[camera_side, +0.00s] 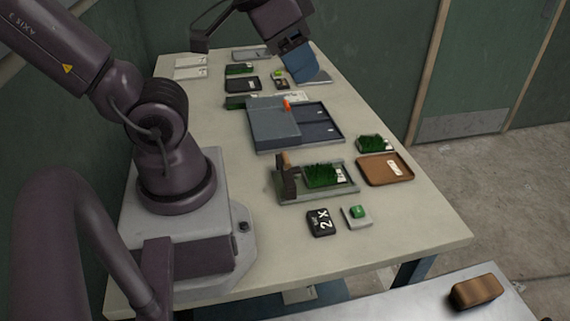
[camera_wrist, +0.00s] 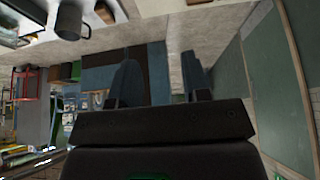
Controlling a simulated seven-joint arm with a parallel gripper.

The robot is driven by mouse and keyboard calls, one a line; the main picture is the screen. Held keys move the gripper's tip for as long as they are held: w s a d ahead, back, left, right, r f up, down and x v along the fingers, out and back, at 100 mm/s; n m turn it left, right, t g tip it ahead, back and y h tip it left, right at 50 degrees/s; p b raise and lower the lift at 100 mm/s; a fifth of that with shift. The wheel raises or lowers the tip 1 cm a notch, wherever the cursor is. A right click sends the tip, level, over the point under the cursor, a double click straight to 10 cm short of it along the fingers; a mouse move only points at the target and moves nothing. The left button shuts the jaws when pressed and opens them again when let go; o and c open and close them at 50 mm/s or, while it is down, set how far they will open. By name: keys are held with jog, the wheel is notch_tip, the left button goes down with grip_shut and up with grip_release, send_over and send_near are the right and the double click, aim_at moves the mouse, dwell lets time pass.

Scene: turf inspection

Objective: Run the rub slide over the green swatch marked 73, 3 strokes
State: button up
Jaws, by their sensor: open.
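My gripper (camera_side: 300,65) is raised over the far end of the table, its bluish fingers apart, with nothing visible between them. The wrist view also shows the two fingers (camera_wrist: 160,80) apart. A green turf swatch (camera_side: 322,177) with a white label lies on a grey fixture (camera_side: 345,188) nearer the front. A dark upright block with a tan top, perhaps the rub slide (camera_side: 289,178), stands at that fixture's left end. Another green swatch (camera_side: 370,143) is at the right edge, and others (camera_side: 239,70) lie farther back. The label numbers are too small to read.
A brown tray (camera_side: 386,170), a black card (camera_side: 321,223) with white marks and a green button (camera_side: 357,212) on a pale base are near the fixture. A blue-grey case (camera_side: 272,126) with an orange knob sits mid-table. The front table corner is clear.

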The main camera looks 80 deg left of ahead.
jog(key=n+g, duration=0.8)
jog(key=n, duration=0.6)
send_over(286, 157)
jog(key=w, duration=0.2)
jog(key=w+f+x, duration=0.1)
jog(key=w+x, duration=0.2)
jog(key=x, duration=1.1)
jog(key=n, duration=0.4)
jog(key=x, duration=1.2)
jog(key=shift+w+f, duration=0.3)
jog(key=shift+f, duration=0.2)
